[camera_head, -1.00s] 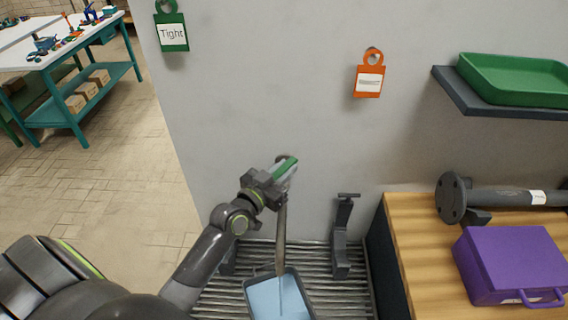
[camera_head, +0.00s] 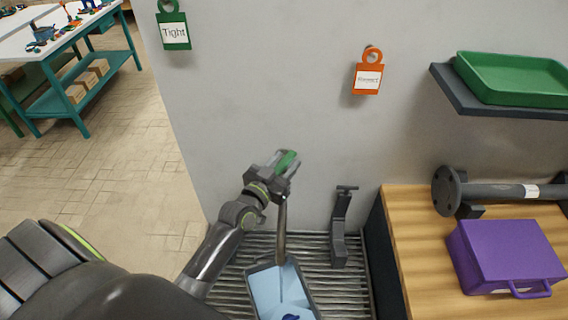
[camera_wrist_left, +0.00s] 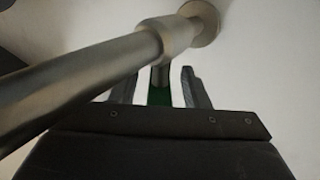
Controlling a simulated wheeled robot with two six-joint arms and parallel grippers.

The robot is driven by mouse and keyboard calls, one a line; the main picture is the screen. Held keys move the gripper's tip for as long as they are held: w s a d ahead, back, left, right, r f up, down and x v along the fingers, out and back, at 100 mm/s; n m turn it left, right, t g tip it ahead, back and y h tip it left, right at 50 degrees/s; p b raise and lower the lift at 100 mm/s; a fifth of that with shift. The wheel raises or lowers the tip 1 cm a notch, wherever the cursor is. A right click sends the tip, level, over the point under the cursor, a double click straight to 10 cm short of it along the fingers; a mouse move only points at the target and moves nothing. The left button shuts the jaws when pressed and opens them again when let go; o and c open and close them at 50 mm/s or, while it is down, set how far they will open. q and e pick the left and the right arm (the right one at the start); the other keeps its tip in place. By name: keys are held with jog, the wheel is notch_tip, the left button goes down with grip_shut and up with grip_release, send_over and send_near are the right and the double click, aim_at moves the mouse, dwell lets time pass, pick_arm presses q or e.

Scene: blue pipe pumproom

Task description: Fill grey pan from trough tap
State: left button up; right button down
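The tap's green lever (camera_head: 287,161) is near the wall, above a grey-brown spout (camera_head: 282,230) that points down. My left gripper (camera_head: 284,163) is at the lever. In the left wrist view its two fingers (camera_wrist_left: 160,92) stand apart on either side of the green lever, with gaps showing. The grey pan (camera_head: 248,272) lies on the slatted trough (camera_head: 335,285) under the spout, its inside light blue, its near end cut off by the frame. A thin line runs down the pan from the spout; I cannot tell if it is water or reflection. My right gripper is out of view.
A dark bracket (camera_head: 341,228) stands at the trough's right. A wooden bench (camera_head: 415,255) holds a purple case (camera_head: 505,255) and a flanged pipe (camera_head: 490,192). A green tray (camera_head: 515,80) sits on a wall shelf. Green (camera_head: 174,32) and orange (camera_head: 368,77) tags hang on the wall.

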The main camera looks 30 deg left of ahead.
pick_arm(q)
jog(key=shift+s+f, duration=0.1)
jog(key=shift+s, duration=0.25)
jog(key=s+a+b, duration=0.1)
jog(key=s+b, duration=0.4)
jog(key=s, duration=1.1)
jog(key=shift+s+a, duration=0.25)
jog(key=shift+s, duration=0.05)
dwell(0.8)
